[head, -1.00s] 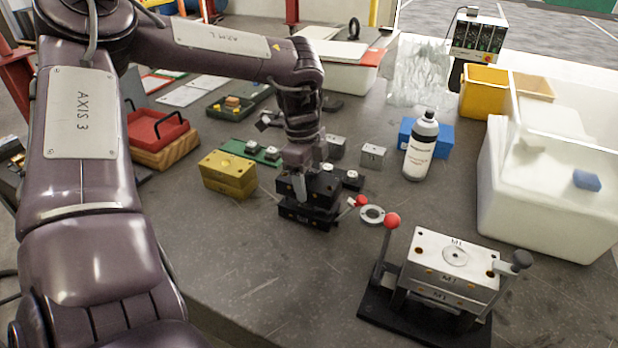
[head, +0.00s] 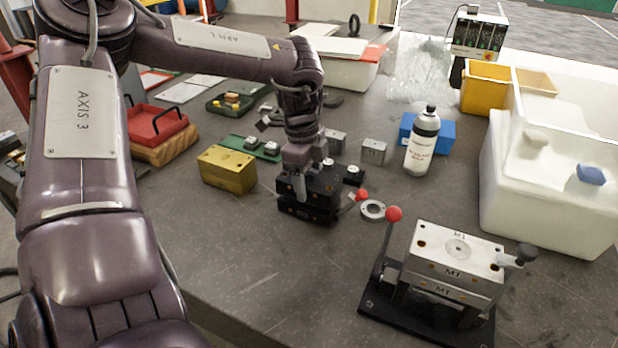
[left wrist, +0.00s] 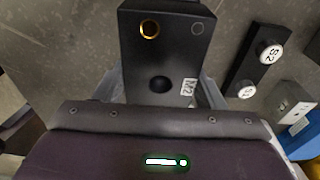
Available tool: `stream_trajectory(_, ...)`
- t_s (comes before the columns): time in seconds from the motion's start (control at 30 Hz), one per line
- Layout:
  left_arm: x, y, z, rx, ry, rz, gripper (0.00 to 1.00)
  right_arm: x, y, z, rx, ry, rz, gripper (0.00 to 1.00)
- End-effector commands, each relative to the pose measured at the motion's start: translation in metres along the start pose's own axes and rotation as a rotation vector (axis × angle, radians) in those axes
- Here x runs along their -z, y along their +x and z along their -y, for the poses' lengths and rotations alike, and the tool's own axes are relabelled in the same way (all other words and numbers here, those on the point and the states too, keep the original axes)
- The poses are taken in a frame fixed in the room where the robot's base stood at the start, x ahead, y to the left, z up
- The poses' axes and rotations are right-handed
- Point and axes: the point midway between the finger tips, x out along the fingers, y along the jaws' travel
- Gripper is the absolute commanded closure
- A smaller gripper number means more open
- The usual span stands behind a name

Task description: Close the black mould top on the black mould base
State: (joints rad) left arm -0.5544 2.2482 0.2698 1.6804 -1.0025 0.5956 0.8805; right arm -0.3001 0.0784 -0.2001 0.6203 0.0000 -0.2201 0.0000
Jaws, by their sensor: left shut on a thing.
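The black mould top (head: 322,186) is in my left gripper (head: 301,188), whose fingers are shut on its sides. It sits directly above the black mould base (head: 305,211), roughly lined up with it. A thin dark line shows between the two, and I cannot tell whether they are fully seated. In the left wrist view the mould top (left wrist: 163,60) lies between the fingers (left wrist: 163,90). Its face shows an "M2" mark, a brass-ringed hole and a dark round recess. The base is hidden there. My right gripper is not in view.
A yellow block (head: 228,170) stands left of the mould. A red-knobbed lever (head: 361,196) and a metal ring (head: 372,210) lie close on its right. A silver M1 mould (head: 455,262) on a black stand is at front right. A bottle (head: 422,143) stands behind.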

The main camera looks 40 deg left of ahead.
Motion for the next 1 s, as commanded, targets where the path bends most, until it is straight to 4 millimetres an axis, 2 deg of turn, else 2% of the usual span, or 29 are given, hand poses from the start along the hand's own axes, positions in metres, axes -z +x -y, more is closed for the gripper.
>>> stream_trajectory(0.73, -0.0002, 0.0064, 0.0010, 0.003, 0.001, -0.001, 0.87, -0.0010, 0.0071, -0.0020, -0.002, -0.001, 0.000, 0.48)
stream_trajectory(0.77, -0.0002, 0.0064, 0.0009, 0.003, 0.001, -0.001, 0.35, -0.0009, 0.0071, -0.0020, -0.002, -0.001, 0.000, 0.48)
stream_trajectory(0.93, -0.0004, 0.0068, 0.0007, 0.002, 0.001, -0.001, 0.13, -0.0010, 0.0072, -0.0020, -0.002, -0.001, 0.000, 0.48)
stream_trajectory(1.0, -0.0006, 0.0071, 0.0005, 0.002, 0.001, -0.001, 0.11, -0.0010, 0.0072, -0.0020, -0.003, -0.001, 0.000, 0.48)
